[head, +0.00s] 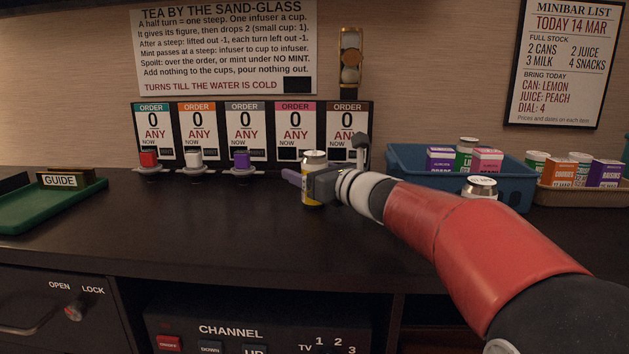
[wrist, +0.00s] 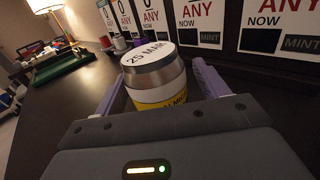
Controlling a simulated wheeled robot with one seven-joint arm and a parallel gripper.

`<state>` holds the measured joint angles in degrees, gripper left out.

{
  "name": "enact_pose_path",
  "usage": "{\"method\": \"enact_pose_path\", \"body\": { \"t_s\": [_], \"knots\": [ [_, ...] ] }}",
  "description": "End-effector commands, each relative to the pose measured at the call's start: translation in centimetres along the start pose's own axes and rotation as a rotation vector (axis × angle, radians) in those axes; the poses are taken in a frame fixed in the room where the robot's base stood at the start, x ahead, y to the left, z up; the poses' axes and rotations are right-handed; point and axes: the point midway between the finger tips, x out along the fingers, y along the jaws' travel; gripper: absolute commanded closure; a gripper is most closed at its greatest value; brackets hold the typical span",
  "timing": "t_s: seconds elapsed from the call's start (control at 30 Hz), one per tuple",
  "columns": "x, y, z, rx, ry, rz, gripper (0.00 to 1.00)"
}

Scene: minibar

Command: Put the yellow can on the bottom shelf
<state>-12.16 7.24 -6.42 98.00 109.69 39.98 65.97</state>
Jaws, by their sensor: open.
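The yellow can (head: 312,192), with a silver top and a white and yellow label, stands upright on the dark counter in front of the order signs. My gripper (head: 306,178) is open around it at counter level. In the wrist view the can (wrist: 160,90) is between the two purple fingers of my gripper (wrist: 162,82). The date on its lid reads "25 MAR". Whether the fingers touch it I cannot tell. The bottom shelf is not clearly seen; a cabinet front with an OPEN/LOCK knob (head: 72,313) is at lower left.
Red, white and purple small items (head: 195,160) on saucers stand behind, to the left. A green tray (head: 50,212) is at far left. A blue crate (head: 405,165), a brown tray (head: 575,200) and another can (head: 481,186) are right. The front middle counter is clear.

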Motion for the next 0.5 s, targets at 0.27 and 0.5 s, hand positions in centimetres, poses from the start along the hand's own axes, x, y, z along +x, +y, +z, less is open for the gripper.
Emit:
{"method": "enact_pose_path", "body": {
  "t_s": [0.27, 0.5],
  "knots": [
    [0.44, 0.01, 0.06, 0.000, -0.001, -0.001, 0.27],
    [0.42, 0.01, 0.05, 0.000, -0.001, 0.000, 0.57]
  ]
}}
